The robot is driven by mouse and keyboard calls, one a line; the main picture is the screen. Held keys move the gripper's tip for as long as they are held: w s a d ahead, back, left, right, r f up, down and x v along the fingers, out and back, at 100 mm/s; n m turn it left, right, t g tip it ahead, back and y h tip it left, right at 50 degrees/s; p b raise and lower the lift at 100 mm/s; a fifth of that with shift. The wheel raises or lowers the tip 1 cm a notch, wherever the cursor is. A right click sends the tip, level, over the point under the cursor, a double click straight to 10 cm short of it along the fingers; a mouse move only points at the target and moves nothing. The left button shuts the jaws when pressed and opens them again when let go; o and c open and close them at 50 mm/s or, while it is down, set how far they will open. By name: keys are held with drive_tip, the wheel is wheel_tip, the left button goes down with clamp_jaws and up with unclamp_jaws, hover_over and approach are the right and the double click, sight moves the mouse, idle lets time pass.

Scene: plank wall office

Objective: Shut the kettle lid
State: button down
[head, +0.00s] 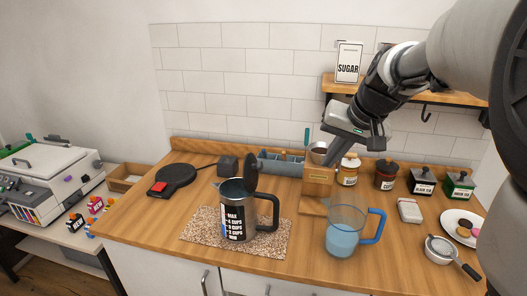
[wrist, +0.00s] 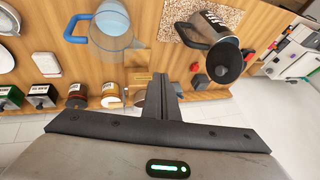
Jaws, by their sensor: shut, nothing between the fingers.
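In the wrist view the kettle (wrist: 212,22) is at the upper right, with the round lid (wrist: 224,62) facing the camera. My gripper (head: 332,160) is up and to the right of the kettle, above the wooden stand, apart from the lid. Its fingers (wrist: 166,82) are together and empty in the wrist view.
A blue-handled jug (head: 342,236) of blue liquid stands right of the kettle. A wooden stand (head: 317,182) with a metal cup is behind it. Several jars and tins line the back right. A black round base (head: 172,178) lies at left. A shelf (head: 446,97) hangs at right.

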drive_tip(key=a+r+y, duration=0.2)
drive_tip(key=a+r, duration=0.3)
drive_tip(key=a, duration=0.2)
drive_tip(key=a+r+x, duration=0.1)
drive_tip(key=a+x, duration=0.1)
drive_tip(key=x, duration=1)
drive_tip(key=shift+w+a+p, duration=0.35)
drive_tip(key=shift+w+p, duration=0.05)
drive_tip(key=shift+p, duration=0.05)
drive_tip(key=shift+h+p, duration=0.3)
